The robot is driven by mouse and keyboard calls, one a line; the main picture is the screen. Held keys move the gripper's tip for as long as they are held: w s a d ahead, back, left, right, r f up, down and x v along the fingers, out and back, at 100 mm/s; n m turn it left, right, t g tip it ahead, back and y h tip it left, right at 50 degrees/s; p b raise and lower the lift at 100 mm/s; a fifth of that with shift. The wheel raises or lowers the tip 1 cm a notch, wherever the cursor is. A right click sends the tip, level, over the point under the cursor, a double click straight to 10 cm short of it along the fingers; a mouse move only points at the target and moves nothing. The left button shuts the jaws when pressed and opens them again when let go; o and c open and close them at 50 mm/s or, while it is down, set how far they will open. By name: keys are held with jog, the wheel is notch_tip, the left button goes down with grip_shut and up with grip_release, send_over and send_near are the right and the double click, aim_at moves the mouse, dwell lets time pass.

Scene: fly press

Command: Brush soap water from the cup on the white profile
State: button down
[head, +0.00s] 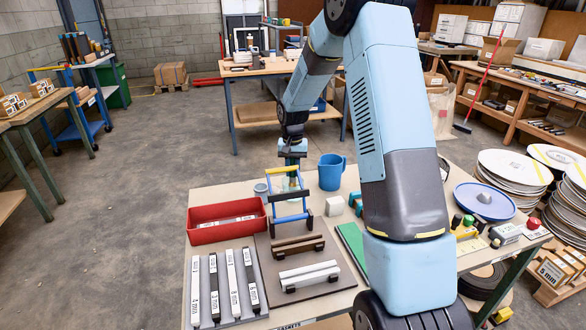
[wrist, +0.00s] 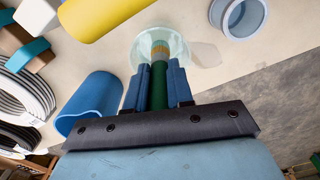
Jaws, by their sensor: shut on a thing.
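My gripper (wrist: 158,88) is shut on a brush with a dark green handle (wrist: 158,86), pointing down at the table. The tan bristles (wrist: 160,50) show inside the outline of a clear cup (wrist: 178,38); I cannot tell how deep they are. In the head view my gripper (head: 293,155) is over the table's far side, behind a blue frame with a yellow top bar (head: 283,170). The white profile (head: 308,273) lies on dark supports near the table's front, in front of a brown profile (head: 298,244). The clear cup is mostly hidden in the head view.
A blue mug (head: 331,172) stands right of my gripper and a small grey cup (head: 261,189) left of it. A red tray (head: 226,224) and a rack of labelled bars (head: 224,288) are at left. A green mat (head: 351,243) is partly behind my arm.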

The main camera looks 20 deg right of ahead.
dwell(0.4)
jog(key=shift+r, duration=4.4)
jog(key=shift+r, duration=2)
